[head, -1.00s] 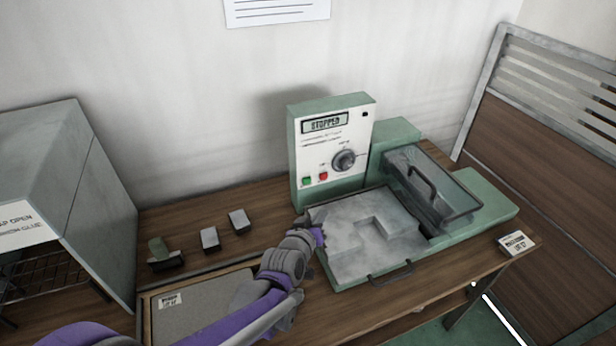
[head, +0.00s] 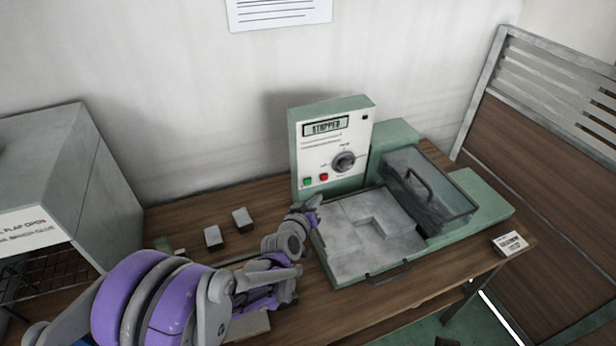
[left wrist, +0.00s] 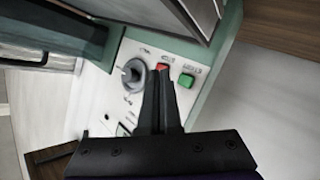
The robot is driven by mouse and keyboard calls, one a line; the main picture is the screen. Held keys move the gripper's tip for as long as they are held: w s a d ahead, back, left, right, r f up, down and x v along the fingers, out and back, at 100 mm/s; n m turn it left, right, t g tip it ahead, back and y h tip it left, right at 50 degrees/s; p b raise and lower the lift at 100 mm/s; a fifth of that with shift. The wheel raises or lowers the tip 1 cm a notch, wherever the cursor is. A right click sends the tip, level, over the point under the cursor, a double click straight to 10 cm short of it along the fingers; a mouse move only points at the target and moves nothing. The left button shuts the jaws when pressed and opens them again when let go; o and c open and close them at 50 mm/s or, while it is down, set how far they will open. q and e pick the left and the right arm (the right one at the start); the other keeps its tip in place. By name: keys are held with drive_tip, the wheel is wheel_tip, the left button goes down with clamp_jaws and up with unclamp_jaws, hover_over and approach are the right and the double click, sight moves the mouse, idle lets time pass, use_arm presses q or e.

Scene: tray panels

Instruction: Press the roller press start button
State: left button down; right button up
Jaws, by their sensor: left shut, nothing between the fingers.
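The roller press (head: 470,196) stands on the bench with its upright control panel (head: 334,150) at the back left; the display reads STOPPED. A green button (head: 307,182) and a red button (head: 323,177) sit low on the panel, left of the knob (head: 343,161). My left gripper (head: 314,204) is shut and empty, just below and in front of the buttons. In the left wrist view its fingers (left wrist: 162,72) point at the panel, overlapping the red button's edge (left wrist: 162,66), with the green button (left wrist: 186,80) to their right. I cannot tell whether they touch. My right gripper is not in view.
The press tray (head: 365,235) with a handle lies right of my gripper, and a clear cover (head: 430,190) stands behind it. Small grey blocks (head: 213,237) lie on the bench at left. A grey cabinet (head: 60,175) stands at far left.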

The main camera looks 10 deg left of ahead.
sight(307, 182)
use_arm(q)
drive_tip(key=shift+w+a+r+p, duration=0.15)
drive_tip(key=shift+w+a+p, duration=0.45)
drive_tip(key=shift+w, duration=0.5)
drive_tip(key=shift+w+a, duration=0.6)
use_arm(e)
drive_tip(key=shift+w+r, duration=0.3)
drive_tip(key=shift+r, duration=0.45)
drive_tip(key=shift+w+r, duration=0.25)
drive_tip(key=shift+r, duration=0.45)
use_arm(q)
drive_tip(key=shift+f, duration=0.2)
drive_tip(key=shift+w, duration=0.1)
drive_tip(key=shift+w+a+p, duration=0.2)
drive_tip(key=shift+w+p, duration=0.1)
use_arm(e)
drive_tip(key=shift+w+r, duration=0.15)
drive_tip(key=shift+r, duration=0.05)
